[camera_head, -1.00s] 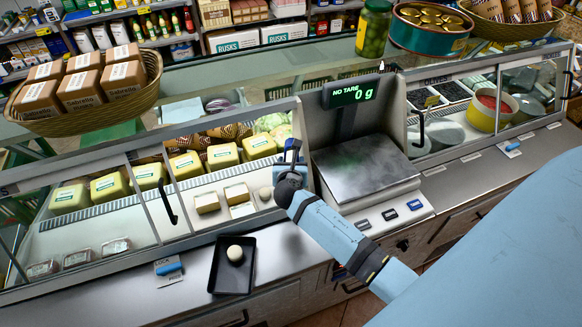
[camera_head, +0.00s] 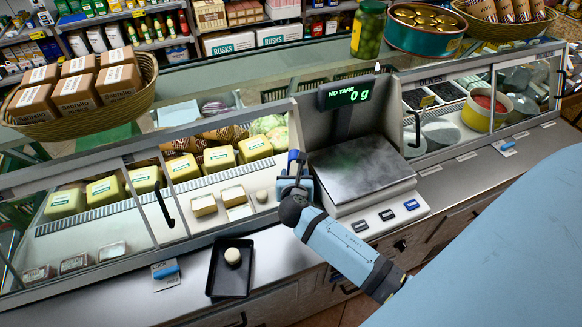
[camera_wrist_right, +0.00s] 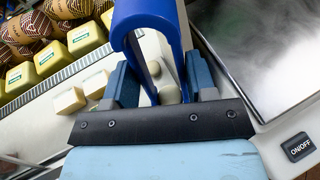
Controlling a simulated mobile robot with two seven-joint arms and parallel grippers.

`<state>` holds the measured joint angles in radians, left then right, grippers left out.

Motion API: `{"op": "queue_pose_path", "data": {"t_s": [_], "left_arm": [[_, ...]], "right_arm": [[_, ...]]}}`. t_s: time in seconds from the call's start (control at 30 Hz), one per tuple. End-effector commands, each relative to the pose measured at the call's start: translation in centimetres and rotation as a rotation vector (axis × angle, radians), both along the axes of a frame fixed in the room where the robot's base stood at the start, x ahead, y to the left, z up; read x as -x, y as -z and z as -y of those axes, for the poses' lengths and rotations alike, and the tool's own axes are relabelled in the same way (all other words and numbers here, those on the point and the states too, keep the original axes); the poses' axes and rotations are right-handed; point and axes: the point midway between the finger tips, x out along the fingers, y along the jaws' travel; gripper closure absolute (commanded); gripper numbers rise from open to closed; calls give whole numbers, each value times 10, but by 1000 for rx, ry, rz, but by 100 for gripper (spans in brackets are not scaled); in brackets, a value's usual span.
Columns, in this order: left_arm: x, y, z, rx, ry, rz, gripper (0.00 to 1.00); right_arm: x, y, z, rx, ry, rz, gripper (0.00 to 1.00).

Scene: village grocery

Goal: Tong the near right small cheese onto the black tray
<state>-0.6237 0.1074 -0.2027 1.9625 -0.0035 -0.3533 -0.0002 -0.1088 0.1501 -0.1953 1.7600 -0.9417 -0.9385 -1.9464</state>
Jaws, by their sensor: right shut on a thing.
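My right gripper (camera_head: 298,180) is shut on blue tongs (camera_head: 294,158) at the front of the glass case, just left of the scale. In the right wrist view the tongs (camera_wrist_right: 132,14) sit between the fingers. Two small round white cheeses show through the tongs, a farther one (camera_wrist_right: 154,68) and a nearer one (camera_wrist_right: 169,95); I cannot tell whether the tongs touch either. In the head view one small cheese (camera_head: 262,196) shows in the case, left of the gripper. Another small cheese (camera_head: 233,256) lies on the black tray (camera_head: 228,284) on the counter. My left gripper is not in view.
The scale (camera_head: 362,170) stands close right of my gripper. Cheese blocks (camera_head: 203,205) and yellow packs (camera_head: 220,158) lie in the case. A black door handle (camera_head: 163,204) and glass are to the left. The counter right of the tray is clear.

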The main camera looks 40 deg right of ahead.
Motion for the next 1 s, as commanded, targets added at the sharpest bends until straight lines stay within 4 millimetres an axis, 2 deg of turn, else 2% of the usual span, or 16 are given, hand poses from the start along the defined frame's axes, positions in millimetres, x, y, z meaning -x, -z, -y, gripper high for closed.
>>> {"op": "queue_pose_path", "data": {"t_s": [1.0], "left_arm": [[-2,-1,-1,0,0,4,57]], "right_arm": [[97,-12,-24,0,-1,-1,79]]}}
